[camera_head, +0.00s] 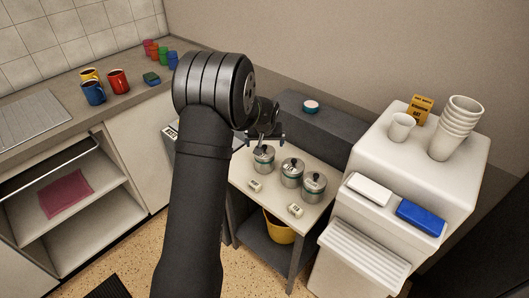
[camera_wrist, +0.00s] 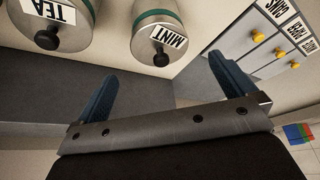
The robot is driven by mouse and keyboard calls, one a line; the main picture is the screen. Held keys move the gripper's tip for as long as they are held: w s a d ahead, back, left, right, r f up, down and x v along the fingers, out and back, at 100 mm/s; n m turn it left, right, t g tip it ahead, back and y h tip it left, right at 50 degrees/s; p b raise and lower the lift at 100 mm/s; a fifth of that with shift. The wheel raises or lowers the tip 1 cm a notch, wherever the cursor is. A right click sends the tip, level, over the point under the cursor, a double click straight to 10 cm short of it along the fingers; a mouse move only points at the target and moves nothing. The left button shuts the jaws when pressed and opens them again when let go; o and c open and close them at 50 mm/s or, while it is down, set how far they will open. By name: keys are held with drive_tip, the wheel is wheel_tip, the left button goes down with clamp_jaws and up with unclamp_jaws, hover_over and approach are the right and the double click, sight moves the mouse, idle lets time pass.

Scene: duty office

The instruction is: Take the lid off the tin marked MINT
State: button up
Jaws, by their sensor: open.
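The MINT tin (camera_wrist: 160,20) is a silver tin with a green band, seen from above in the wrist view. Its grey lid (camera_wrist: 148,43) is on it, with a MINT label and a black knob (camera_wrist: 161,58). The TEA tin (camera_wrist: 85,32) stands to its left, also lidded. In the head view three tins stand in a row; the leftmost (camera_head: 263,160), just below my gripper (camera_head: 266,138), appears to be the MINT one, though its label is unreadable there. My gripper (camera_wrist: 163,95) is open and empty, its blue-grey fingers apart, not touching the knob.
The tins stand on a small table (camera_head: 238,171) with small labelled blocks (camera_head: 295,210) in front. A yellow bucket (camera_head: 279,229) sits below. A white machine (camera_head: 378,150) stands to the right. Labelled drawers (camera_wrist: 258,55) with yellow knobs are beside the MINT tin.

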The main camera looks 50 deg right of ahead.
sight(265, 147)
drive_tip(key=x, duration=0.5)
drive_tip(key=c, duration=1.1)
